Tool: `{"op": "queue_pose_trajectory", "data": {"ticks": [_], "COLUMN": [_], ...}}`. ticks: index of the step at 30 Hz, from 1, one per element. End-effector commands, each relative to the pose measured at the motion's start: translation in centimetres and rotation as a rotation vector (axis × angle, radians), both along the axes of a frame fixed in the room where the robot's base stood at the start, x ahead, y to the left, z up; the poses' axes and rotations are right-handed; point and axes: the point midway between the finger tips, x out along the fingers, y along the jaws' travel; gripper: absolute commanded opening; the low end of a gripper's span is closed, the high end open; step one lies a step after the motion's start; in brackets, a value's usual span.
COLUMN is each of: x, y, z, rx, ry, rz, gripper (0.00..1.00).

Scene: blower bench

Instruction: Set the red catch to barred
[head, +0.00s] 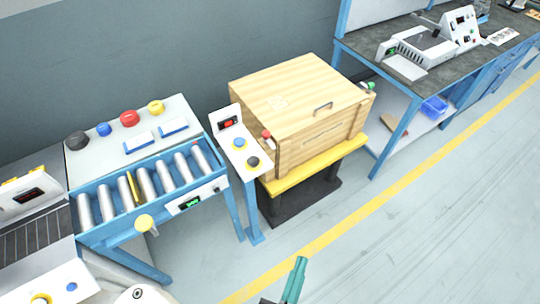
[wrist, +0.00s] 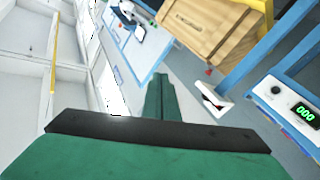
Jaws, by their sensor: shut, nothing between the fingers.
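The red catch (head: 267,134) is a small red-tipped lever at the near left corner of a wooden crate (head: 300,85). It leans against the crate's side, and its lower end is partly hidden by the control post. I cannot read its marking. A green-tipped catch (head: 369,86) is at the crate's right corner. The crate also shows in the wrist view (wrist: 225,40). My gripper (head: 298,264) is low in the head view, in front of the crate and well apart from it. In the wrist view its green fingers (wrist: 160,90) are together and empty.
A control post (head: 240,148) with buttons stands just left of the red catch. A roller conveyor (head: 150,185) with coloured buttons behind it is further left. A blue-framed workbench (head: 430,55) is at the right. The floor in front of the crate is clear.

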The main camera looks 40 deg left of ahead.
Motion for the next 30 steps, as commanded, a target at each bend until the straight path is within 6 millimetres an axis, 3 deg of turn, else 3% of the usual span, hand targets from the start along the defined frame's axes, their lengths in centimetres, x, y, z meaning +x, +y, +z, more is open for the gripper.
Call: {"op": "queue_pose_trajectory", "data": {"ticks": [3, 18, 24, 30], "x": [3.3, 14.4, 17.2, 18.0], "y": [3.2, 18.3, 21.6, 22.4], "z": [0.0, -2.7, -3.7, -4.1], "rx": [-0.150, -0.769, -0.922, -0.970], "ry": [-0.124, -0.527, -0.592, -0.606], "rz": [0.108, 0.504, 0.581, 0.601], "gripper": [0.00, 0.00, 0.00, 0.00]}}
